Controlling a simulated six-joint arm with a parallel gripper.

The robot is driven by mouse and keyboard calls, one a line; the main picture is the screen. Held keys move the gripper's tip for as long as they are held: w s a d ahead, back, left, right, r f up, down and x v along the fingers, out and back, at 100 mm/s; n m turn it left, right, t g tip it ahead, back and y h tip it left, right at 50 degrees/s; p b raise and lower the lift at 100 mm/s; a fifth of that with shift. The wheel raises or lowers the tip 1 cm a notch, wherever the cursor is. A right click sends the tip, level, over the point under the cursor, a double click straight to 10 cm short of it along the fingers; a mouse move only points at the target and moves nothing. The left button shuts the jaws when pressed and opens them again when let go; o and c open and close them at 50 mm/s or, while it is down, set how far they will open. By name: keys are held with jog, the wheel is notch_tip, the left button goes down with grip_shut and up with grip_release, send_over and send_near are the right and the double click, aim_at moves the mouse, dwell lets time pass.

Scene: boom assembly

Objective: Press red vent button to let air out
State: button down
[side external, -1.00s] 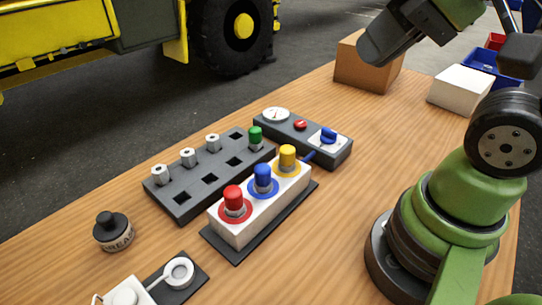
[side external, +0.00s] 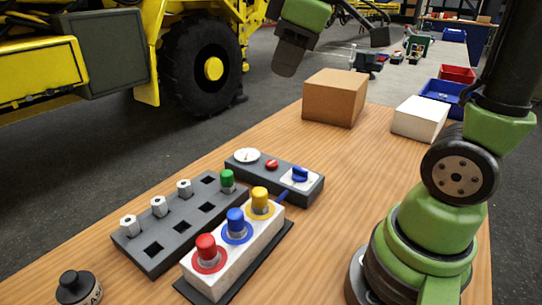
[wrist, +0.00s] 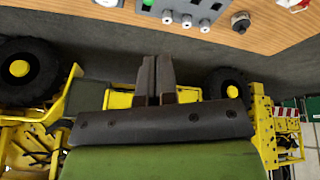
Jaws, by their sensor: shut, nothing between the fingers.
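The red vent button (side external: 271,164) is a small red dome on a dark grey panel (side external: 310,190), between a round white gauge (side external: 246,155) and a blue knob (side external: 299,174) on a white plate. My gripper (side external: 285,70) is high at the top of the side view, beyond the panel and well away from the button. In the wrist view my gripper's dark fingers (wrist: 155,60) are together and empty. The wrist view shows part of the fittings rack at its top edge; the red button is not clear there.
A white block with red (side external: 206,246), blue and yellow capped fittings stands in front of the panel. A dark rack (side external: 165,255) holds silver fittings and a green cap. A cardboard box (side external: 335,98) and white box (side external: 419,119) stand behind. The table between is clear.

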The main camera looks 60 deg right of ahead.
jog(key=w+d+f+n+g, duration=0.3)
jog(key=w+d+f+n, duration=0.2)
jog(key=w+d+n, duration=0.25)
jog(key=n+g, duration=0.1)
jog(key=n, duration=0.5)
send_over(272, 162)
notch_tip(272, 162, down, 7)
jog(key=shift+f+h, duration=0.2)
jog(key=shift+h, duration=0.1)
jog(key=shift+m, duration=0.25)
notch_tip(272, 162, down, 14)
jog(key=shift+f, duration=0.1)
